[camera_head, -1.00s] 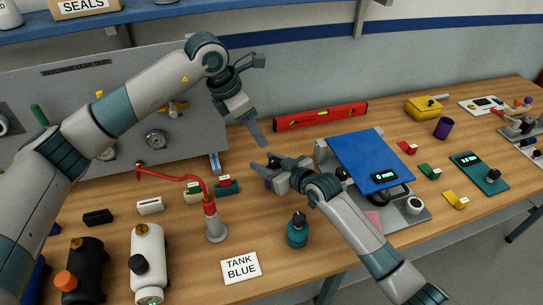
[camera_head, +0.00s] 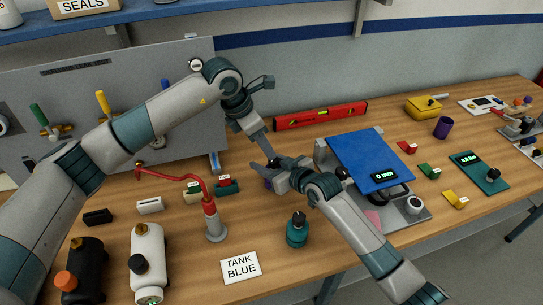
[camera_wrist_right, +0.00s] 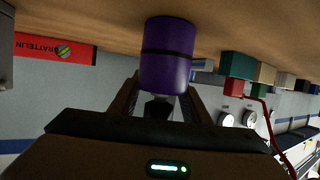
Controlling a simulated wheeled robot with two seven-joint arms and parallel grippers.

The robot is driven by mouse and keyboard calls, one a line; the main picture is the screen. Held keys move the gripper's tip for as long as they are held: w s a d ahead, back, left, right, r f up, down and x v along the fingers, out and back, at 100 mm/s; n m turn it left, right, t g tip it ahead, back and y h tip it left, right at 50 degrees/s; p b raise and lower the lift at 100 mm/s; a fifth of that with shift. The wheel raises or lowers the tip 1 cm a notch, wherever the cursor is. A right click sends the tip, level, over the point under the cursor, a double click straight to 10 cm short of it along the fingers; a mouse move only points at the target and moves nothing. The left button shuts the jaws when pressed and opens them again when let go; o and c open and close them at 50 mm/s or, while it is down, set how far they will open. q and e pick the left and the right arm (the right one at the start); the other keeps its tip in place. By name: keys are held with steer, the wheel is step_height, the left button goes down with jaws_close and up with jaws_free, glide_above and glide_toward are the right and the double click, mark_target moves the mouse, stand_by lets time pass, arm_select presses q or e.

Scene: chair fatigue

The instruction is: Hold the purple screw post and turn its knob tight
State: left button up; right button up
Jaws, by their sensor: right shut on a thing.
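The purple screw post (camera_wrist_right: 168,55) is a purple cylinder with a black band, seen large in the right wrist view. My right gripper (camera_wrist_right: 163,95) is shut on it. A dark piece shows between the fingers below the post; I cannot tell whether it is the knob. In the head view only a bit of the purple post (camera_head: 268,184) shows beside my right gripper (camera_head: 273,172). My left gripper (camera_head: 266,147) points down just above the right gripper, close to the post. The spread of its fingers is not clear.
A blue platform (camera_head: 370,158) with a display stands right of my right arm. A red level (camera_head: 320,115) lies behind. A purple cup (camera_head: 443,128) stands farther right.

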mark_target(274, 164)
arm_select(q)
steer(key=shift+x, duration=2.95)
steer(key=c, duration=0.8)
